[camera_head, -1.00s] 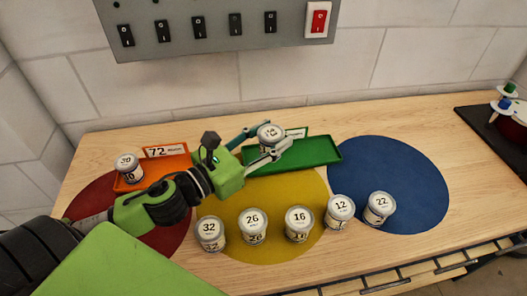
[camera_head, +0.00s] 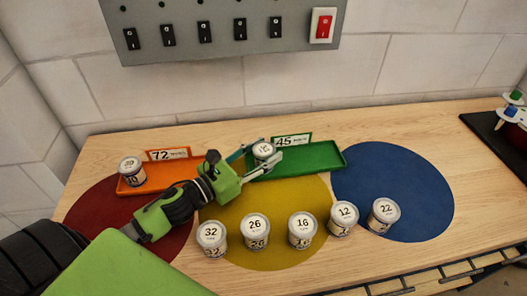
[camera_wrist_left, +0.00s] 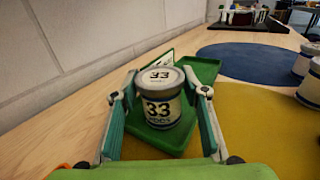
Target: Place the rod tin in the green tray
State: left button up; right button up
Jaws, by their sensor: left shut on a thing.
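My left gripper (camera_head: 264,157) is shut on a white tin with a grey lid (camera_head: 263,150), at the left end of the green tray (camera_head: 318,160). In the left wrist view the tin (camera_wrist_left: 159,98) stands upright between the two fingers and is marked 33; the small word under the number is too blurred to read. The green tray (camera_wrist_left: 168,143) shows beneath and around it. I cannot tell whether the tin's base touches the tray floor. The green tray has a sign marked 45 (camera_head: 291,141) at its back. My right gripper is not in view.
An orange tray (camera_head: 160,181) with sign 72 holds one tin (camera_head: 132,171) at its left end. Several tins, among them 32 (camera_head: 211,238), 16 (camera_head: 302,230) and 22 (camera_head: 383,214), stand along the front. The blue disc (camera_head: 400,180) is mostly clear. A switch panel hangs above.

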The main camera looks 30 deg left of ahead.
pick_arm(q)
jog(key=shift+f, duration=0.1)
jog(key=o, duration=1)
jog(key=shift+o, duration=1.2)
jog(key=shift+s, duration=0.15)
jog(key=b+v, duration=0.2)
jog(key=v, duration=0.8)
jog(key=shift+s+a, duration=0.1)
jog(key=shift+s, duration=0.05)
jog(key=shift+s+a, duration=0.3)
jog(key=shift+s, duration=0.35)
